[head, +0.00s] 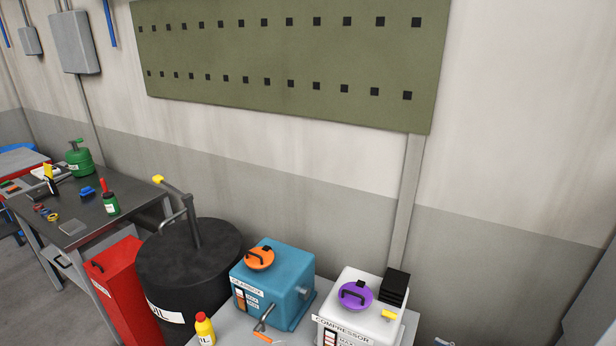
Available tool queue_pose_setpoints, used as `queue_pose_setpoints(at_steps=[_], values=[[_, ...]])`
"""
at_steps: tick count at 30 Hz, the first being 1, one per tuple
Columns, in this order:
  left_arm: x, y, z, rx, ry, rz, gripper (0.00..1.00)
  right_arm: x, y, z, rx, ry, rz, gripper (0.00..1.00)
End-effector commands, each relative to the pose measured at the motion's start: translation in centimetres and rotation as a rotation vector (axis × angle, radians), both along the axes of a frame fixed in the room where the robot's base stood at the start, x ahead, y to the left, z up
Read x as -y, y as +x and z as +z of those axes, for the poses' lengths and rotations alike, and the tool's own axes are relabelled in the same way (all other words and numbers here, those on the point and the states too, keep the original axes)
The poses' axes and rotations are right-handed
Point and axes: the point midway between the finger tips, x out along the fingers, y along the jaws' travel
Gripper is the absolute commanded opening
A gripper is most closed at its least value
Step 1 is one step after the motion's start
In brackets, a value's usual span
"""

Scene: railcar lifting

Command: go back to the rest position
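Neither of my grippers shows in the head view, and no part of my arms can be made out with certainty. A blue gearbox unit (272,291) with an orange round lid (260,258) stands on a grey table. To its right is a white compressor unit (372,318) with a purple round lid (355,295) and a black ribbed block (396,287) on its back right corner. A yellow bottle (204,328) with a red cap stands left of the gearbox on the table.
A black oil drum (190,262) with a pump handle stands left of the grey table (308,332). A red cabinet (117,289) and a dark workbench (88,206) with a green canister (79,160) are further left. A green pegboard (290,52) hangs on the wall.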

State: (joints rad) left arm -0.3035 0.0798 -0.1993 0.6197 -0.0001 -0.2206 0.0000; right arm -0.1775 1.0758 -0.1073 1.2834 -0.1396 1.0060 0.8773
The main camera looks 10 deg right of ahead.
Motion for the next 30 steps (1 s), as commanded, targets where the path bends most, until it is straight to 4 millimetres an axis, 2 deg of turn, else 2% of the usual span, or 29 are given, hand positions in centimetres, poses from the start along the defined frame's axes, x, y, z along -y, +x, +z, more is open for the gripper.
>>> queue_pose_setpoints(at_steps=[3, 6, 11, 14, 17, 21, 24, 30], values=[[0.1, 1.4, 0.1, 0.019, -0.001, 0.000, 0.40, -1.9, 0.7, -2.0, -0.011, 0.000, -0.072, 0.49], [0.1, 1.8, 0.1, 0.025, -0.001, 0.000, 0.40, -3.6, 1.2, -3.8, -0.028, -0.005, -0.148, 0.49], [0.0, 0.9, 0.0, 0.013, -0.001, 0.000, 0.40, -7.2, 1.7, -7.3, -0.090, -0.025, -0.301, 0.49], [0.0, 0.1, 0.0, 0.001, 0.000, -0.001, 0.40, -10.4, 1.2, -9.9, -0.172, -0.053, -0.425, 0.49], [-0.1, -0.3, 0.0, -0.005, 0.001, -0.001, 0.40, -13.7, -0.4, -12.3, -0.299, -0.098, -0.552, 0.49], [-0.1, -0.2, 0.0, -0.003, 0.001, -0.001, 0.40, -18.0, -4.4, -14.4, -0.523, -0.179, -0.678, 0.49], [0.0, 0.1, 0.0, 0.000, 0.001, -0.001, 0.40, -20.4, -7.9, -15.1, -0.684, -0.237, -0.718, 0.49], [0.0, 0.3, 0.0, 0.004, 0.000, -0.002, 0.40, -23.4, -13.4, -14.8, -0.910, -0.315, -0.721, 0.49]])
